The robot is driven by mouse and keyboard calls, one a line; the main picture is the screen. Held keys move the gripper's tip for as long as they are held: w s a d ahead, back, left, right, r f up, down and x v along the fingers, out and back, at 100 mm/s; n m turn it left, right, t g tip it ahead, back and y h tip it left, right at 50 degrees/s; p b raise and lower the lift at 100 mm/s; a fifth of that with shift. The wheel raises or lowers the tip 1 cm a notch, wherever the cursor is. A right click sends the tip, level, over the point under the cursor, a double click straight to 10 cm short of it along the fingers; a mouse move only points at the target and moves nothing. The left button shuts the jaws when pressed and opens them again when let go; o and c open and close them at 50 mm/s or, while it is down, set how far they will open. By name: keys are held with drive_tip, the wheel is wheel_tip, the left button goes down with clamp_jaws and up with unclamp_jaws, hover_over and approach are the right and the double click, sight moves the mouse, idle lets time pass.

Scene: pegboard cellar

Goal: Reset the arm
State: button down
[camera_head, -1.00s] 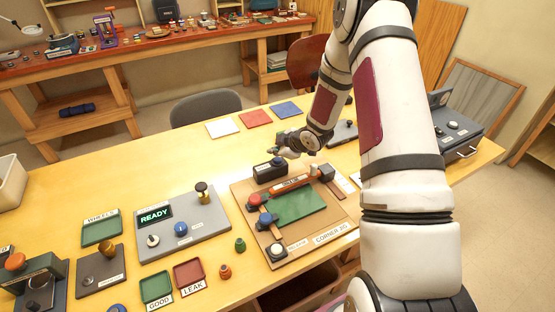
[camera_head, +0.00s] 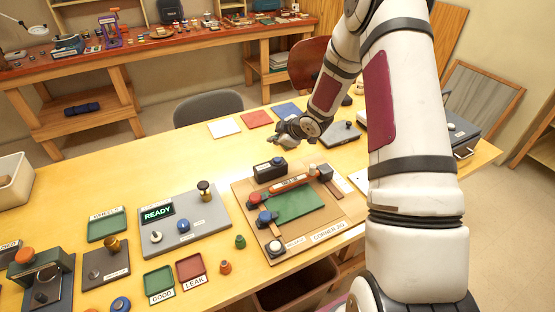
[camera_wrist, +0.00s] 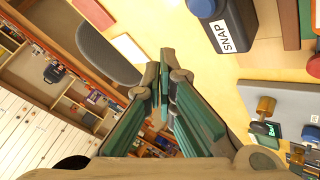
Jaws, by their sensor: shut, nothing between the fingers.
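My arm reaches over the right side of the yellow table in the head view. My gripper (camera_head: 287,139) hangs above the table, behind the corner jig (camera_head: 335,240) and in front of the coloured cards. In the wrist view my gripper (camera_wrist: 160,85) shows its two fingers shut together with nothing between them. A dark block labelled SNAP (camera_wrist: 228,28) lies near it at the top of the wrist view, apart from the fingers; it stands on the jig in the head view (camera_head: 270,170).
A grey panel reading READY (camera_head: 205,235) stands left of the jig. Green and red trays (camera_head: 190,268) and knobbed devices sit at the front left. White, red and blue cards (camera_head: 257,118) lie at the back edge, by a grey chair (camera_head: 207,107). A dark box (camera_head: 465,135) is at right.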

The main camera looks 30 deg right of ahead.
idle(0.4)
drive_tip(key=s+a+r+m+h+b, duration=0.15)
drive_tip(key=s+r, duration=0.25)
drive_tip(key=r, duration=0.4)
drive_tip(key=s+a+r+m+g+h+p, duration=0.1)
drive_tip(key=s+r+m, duration=0.25)
drive_tip(key=r, duration=0.45)
drive_tip(key=s+a+r+m+h+b, duration=0.15)
drive_tip(key=s+r, duration=0.25)
drive_tip(key=r, duration=0.4)
drive_tip(key=s+a+r+m, duration=0.1)
drive_tip(key=s+a, duration=0.2)
drive_tip(key=s, duration=0.5)
drive_tip(key=s+a+r+m+g+y, duration=0.1)
drive_tip(key=s+a, duration=0.3)
drive_tip(key=s, duration=0.4)
drive_tip(key=s+a+r+m+g+y, duration=0.1)
drive_tip(key=s+a+m, duration=0.1)
drive_tip(key=s, duration=0.6)
drive_tip(key=shift+s+a+r+m+b, duration=0.15)
drive_tip(key=shift+a+r+m+b, duration=0.25)
drive_tip(key=shift+a, duration=0.45)
